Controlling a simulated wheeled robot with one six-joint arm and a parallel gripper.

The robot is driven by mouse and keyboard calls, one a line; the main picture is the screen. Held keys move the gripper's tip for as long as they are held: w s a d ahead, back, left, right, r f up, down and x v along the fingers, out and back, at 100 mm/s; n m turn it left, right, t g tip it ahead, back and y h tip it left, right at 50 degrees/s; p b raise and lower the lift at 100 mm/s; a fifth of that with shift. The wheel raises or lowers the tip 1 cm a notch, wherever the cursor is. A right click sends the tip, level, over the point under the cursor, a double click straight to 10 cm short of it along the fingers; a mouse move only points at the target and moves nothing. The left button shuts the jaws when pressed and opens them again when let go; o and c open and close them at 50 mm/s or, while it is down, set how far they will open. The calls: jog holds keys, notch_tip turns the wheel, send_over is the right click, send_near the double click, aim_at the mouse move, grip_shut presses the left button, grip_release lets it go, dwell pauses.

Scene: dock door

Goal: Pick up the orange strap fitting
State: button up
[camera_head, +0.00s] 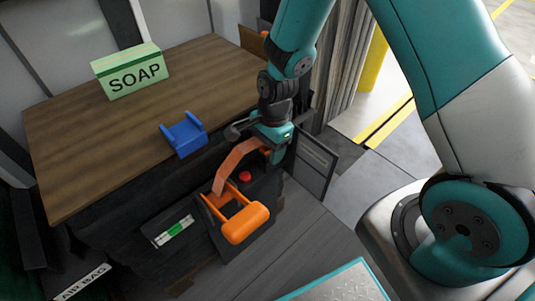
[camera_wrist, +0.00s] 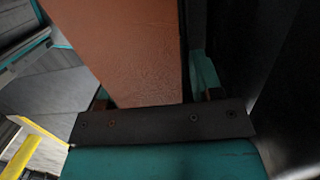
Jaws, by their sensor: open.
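The orange strap fitting (camera_head: 246,222), two arms with a thick rounded bar, shows on the front of a dark box below the table edge. A flat, duller orange strip (camera_head: 236,165) rises from beside it to my gripper (camera_head: 270,148). In the wrist view this strip (camera_wrist: 130,55) is large and close, between the open fingers of my gripper (camera_wrist: 155,95). I cannot tell whether either finger touches it. The fitting's bar is not visible in the wrist view, and the strip's top end is partly hidden by my gripper.
A blue fitting (camera_head: 184,134) and a green SOAP box (camera_head: 129,72) stand on the wooden table (camera_head: 75,140). A red button (camera_head: 245,176) is on the dark box beside the strip. A green-and-white label (camera_head: 174,230) is to the left. Grey floor is open at the right.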

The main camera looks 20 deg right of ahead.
jog(key=shift+c, duration=0.2)
jog(key=c, duration=1)
jog(key=shift+r, duration=0.1)
